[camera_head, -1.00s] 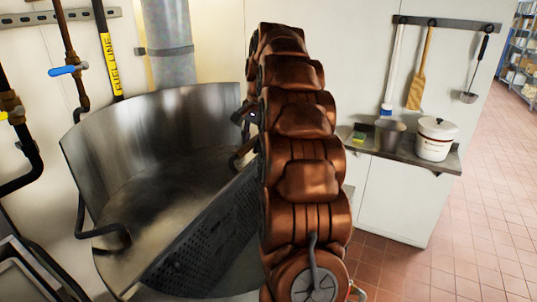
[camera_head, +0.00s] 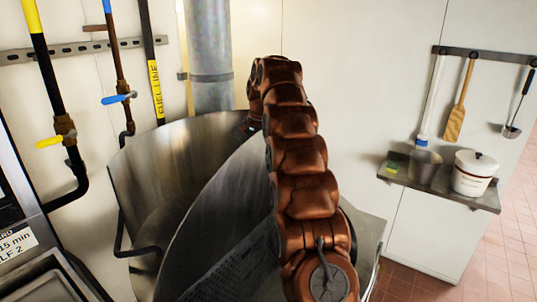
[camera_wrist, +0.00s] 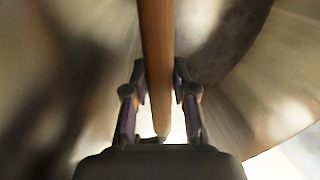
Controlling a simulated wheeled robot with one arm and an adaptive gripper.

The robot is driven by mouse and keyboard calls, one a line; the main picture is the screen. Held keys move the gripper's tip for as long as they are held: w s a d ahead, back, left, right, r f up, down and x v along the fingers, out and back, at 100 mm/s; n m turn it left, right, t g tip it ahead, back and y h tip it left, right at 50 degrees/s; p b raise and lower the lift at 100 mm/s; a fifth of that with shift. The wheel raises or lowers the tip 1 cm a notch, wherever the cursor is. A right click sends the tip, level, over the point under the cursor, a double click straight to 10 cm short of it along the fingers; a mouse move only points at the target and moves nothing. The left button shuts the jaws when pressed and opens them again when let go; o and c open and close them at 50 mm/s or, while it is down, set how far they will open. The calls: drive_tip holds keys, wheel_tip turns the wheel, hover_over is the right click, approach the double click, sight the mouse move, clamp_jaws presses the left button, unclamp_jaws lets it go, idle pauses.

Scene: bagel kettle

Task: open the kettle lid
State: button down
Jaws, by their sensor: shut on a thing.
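The kettle (camera_head: 128,185) is a large steel vessel at the left of the head view. A big curved steel plate that looks like its lid (camera_head: 205,215) stands tilted up inside the rim, left of my arm. In the wrist view my gripper (camera_wrist: 159,78) has both fingers against a brownish bar (camera_wrist: 157,30) and is shut on it. The bar looks like the lid handle, but I cannot be sure. Curved steel surfaces fill the wrist view behind it. In the head view my arm's far end reaches the kettle's back right rim, and the fingers are hidden.
Pipes with a blue valve (camera_head: 115,99) and a yellow valve (camera_head: 48,142) run up the left wall. A shelf (camera_head: 440,190) with a white pot (camera_head: 474,174) is at the right. Floor shows at lower right.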

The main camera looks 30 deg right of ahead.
drive_tip(key=shift+w+a+r, duration=0.1)
drive_tip(key=shift+w, duration=0.35)
drive_tip(key=c, duration=0.9)
unclamp_jaws()
drive_tip(key=shift+c, duration=0.2)
drive_tip(key=shift+s, duration=0.1)
